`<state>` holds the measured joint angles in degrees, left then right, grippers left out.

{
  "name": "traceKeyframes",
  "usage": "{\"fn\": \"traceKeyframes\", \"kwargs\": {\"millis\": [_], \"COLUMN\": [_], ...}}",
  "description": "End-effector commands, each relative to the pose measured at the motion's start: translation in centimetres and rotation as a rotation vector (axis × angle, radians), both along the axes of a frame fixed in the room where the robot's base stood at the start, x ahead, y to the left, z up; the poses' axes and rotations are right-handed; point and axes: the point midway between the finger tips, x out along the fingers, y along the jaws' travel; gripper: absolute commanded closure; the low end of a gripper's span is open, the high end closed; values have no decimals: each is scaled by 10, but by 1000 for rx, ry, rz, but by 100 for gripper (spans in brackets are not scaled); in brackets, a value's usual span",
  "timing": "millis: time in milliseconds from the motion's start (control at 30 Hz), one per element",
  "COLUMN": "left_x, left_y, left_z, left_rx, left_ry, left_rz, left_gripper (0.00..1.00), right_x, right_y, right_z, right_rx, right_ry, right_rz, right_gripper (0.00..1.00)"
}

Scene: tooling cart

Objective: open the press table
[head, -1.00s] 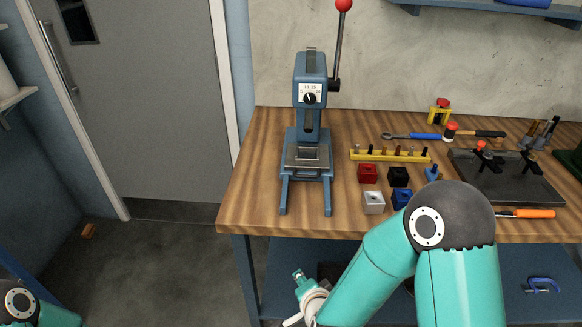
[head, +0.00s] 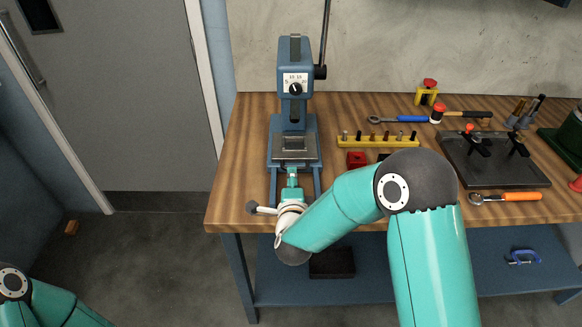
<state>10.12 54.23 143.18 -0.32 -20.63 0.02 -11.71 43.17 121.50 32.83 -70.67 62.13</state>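The blue arbor press (head: 296,72) stands upright at the left end of the wooden bench. Its press table (head: 294,145), a grey metal plate with a square block or opening at its middle, sits low between the two front legs, below the ram. My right gripper (head: 292,176) is just in front of the press table, between the legs, pointing at its front edge. Its fingers are small and partly merged with the wrist, so I cannot tell whether they are open or touching the plate. Of my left arm (head: 45,300) only links show at the lower left; its gripper is outside the view.
A yellow rack (head: 377,141) with several pegs and a red block (head: 356,160) are right of the press. My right arm hides part of the bench. A dark fixture plate (head: 493,160) and an orange-handled tool (head: 506,197) lie further right. A lower shelf (head: 400,270) runs beneath.

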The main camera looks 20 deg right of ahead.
Motion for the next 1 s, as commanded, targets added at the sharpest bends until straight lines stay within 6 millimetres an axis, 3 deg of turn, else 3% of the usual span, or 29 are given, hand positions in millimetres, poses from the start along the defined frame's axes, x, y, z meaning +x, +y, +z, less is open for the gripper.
{"fn": "traceKeyframes", "kwargs": {"millis": [100,300,700,900,1000], "left_x": [0,0,0,0,0], "left_y": [0,0,0,0,0], "left_z": [8,13,13,13,13], "left_rx": [0,0,0,0,0], "left_ry": [0,0,0,0,0], "left_rz": [0,0,0,0,0], "left_gripper": [60,60,60,60,60], "right_x": [21,42,48,48,48], "right_y": [-6,-11,-12,-12,-12], "right_z": [-3,-9,-11,-11,-12], "right_rx": [1,0,0,0,0], "right_ry": [1,1,0,1,1], "right_rz": [-2,1,3,3,3], "right_gripper": [64,64,64,97,100]}}
